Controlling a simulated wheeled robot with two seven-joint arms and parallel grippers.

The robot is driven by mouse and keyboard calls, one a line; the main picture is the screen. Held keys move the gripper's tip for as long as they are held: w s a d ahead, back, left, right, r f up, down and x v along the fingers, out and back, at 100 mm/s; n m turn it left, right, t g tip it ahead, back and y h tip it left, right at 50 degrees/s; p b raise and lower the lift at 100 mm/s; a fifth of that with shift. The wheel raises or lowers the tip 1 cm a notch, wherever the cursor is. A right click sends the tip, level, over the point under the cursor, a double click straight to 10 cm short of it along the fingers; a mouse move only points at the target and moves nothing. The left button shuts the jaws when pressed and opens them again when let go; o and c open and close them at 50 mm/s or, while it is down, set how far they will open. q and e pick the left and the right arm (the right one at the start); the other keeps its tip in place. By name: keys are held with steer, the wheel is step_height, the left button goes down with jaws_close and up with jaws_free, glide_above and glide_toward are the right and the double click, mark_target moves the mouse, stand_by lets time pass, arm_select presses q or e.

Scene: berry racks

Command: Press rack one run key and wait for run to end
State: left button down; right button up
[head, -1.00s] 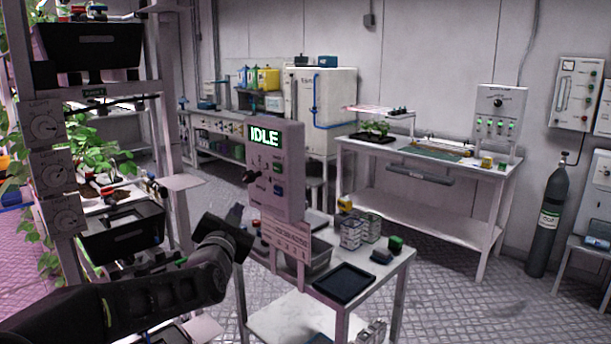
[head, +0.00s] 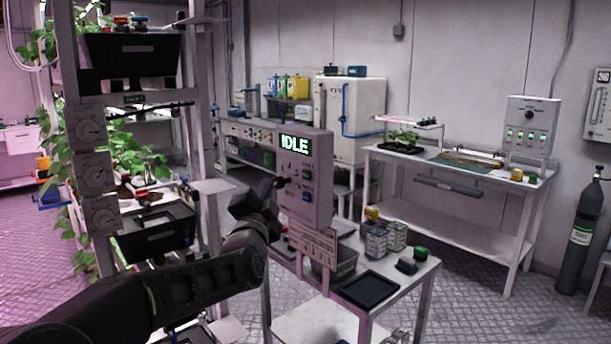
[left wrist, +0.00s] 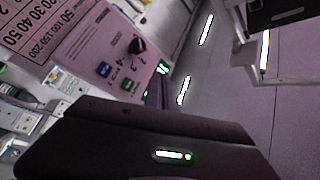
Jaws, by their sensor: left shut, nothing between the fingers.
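The control box (head: 318,205) stands upright on a post by the small white table. Its lit display (head: 295,145) reads IDLE. Below the display are a green key (head: 307,174), a blue key (head: 306,196) and a dark knob (head: 281,183). My left gripper (head: 266,190) is shut and empty, just left of the box near the knob. I cannot tell whether it touches the box. In the left wrist view the box face shows tilted at upper left, with its knob (left wrist: 137,45), blue key (left wrist: 103,69) and green key (left wrist: 134,69). My right gripper is out of view.
A plant rack (head: 62,150) with dials and black bins stands close on the left. The small table (head: 425,268) holds a black tray (head: 369,289), small boxes and a grey bin. A workbench (head: 450,182) and a gas cylinder (head: 583,235) are at the right.

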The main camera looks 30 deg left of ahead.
mark_target(307, 175)
arm_select(q)
steer(key=w+d+p, duration=0.2)
steer(key=w+p, duration=0.1)
steer(key=w, duration=0.4)
steer(key=shift+w+d, duration=0.15)
steer(key=shift+w, duration=0.25)
stand_by(1.7)
steer(key=shift+w+d, duration=0.15)
steer(key=shift+w, duration=0.25)
steer(key=shift+w+d, duration=0.1)
steer(key=shift+w, duration=0.3)
stand_by(0.7)
stand_by(0.4)
steer(key=shift+s+a, duration=0.2)
steer(key=shift+s, duration=0.6)
steer(key=shift+s+b, duration=0.1)
steer(key=shift+b, duration=0.2)
